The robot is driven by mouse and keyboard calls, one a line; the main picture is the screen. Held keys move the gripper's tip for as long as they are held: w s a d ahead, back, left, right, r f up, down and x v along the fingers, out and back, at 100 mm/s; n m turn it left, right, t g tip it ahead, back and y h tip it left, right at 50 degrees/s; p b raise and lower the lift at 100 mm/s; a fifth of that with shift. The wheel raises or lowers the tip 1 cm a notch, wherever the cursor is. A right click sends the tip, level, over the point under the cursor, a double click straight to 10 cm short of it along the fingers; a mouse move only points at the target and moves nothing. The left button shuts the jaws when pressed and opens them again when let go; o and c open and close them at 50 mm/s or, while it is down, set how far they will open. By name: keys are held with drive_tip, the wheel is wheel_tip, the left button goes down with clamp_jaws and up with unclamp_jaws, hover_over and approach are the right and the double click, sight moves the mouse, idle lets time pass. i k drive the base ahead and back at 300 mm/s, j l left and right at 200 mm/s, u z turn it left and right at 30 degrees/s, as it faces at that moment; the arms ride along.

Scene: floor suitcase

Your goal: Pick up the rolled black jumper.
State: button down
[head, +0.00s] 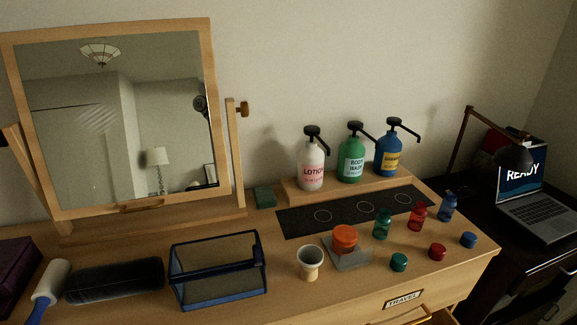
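The rolled black jumper (115,280) lies on the wooden dresser top at the front left. It is a long dark roll lying roughly left to right. Its left end is beside a white lint roller with a blue handle (50,283), and its right end is close to a blue-framed mesh case (217,293). Nothing lies on top of it. My gripper is not in view.
A tilting mirror (120,120) stands behind the jumper. A purple box (17,275) sits at the far left. A beige cup (310,263), an orange-topped item (344,238), small bottles, caps and pump bottles (351,160) occupy the right side. A drawer (440,316) is partly open.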

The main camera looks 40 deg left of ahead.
sight(96, 283)
drive_tip(key=l+u, duration=0.1)
drive_tip(key=u, duration=2.25)
drive_tip(key=i+l+z, duration=0.35)
drive_tip(key=i+z, duration=0.15)
drive_tip(key=i, duration=0.2)
